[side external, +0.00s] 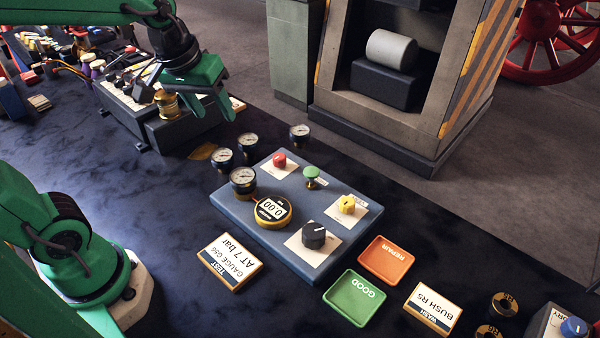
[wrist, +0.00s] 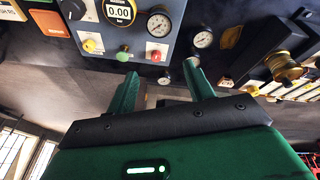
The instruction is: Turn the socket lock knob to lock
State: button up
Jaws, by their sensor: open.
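The blue-grey panel (side external: 240,208) lies flat on the dark bench. It carries a red knob (side external: 280,160), a green mushroom-shaped knob (side external: 312,174), a yellow knob (side external: 347,204) and a large black knob (side external: 314,236). The labels beside them are too small to read, so I cannot tell which is the socket lock knob. My gripper (side external: 214,112) is open and empty, above the bench behind and left of the panel, apart from every knob. In the wrist view, the red knob (wrist: 156,55) and green knob (wrist: 122,56) show beyond my fingertips (wrist: 160,72).
Small gauges (side external: 222,157) stand left of the panel, and a round 0.00 display (side external: 271,210) sits on it. A grey box with a brass fitting (side external: 167,104) is close to my gripper. Orange (side external: 386,260) and green (side external: 354,297) trays lie in front right.

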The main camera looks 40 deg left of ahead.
jog(key=w+f+n+g, duration=0.2)
jog(key=w+f+n, duration=0.25)
jog(key=w, duration=0.45)
jog(key=n+g, duration=0.2)
jog(key=n, duration=0.2)
send_over(279, 155)
jog(key=shift+f, duration=4.2)
jog(key=shift+f, duration=3.9)
jog(key=c, duration=1)
